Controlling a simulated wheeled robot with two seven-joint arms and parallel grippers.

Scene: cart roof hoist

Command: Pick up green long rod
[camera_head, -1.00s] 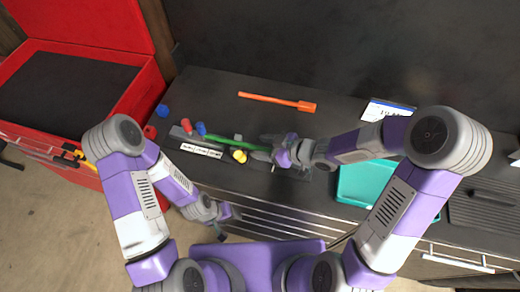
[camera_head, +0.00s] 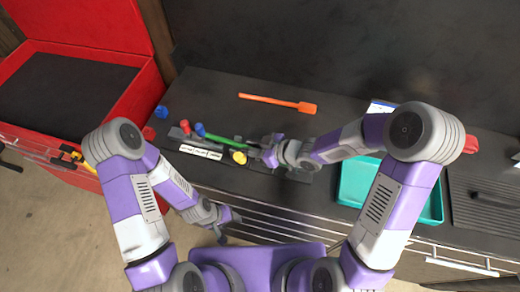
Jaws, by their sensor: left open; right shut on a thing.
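The green long rod (camera_head: 222,140) lies at the middle-left of the dark worktop, slanting down to the right in the head view. Its left end is beside a blue knob (camera_head: 200,129) and its right end is hidden at my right gripper. My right gripper (camera_head: 261,152) is shut on the green rod, low over the worktop; its fingertips are small and partly hidden. My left gripper (camera_head: 226,232) is open and empty, in front of the worktop's front edge.
An orange spatula-like tool (camera_head: 278,101) lies behind the rod. Red (camera_head: 185,127), blue (camera_head: 161,111) and yellow (camera_head: 239,157) pieces are near the rod. A teal tray (camera_head: 352,184) is at the right. A red toolbox (camera_head: 140,100) stands open at the left.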

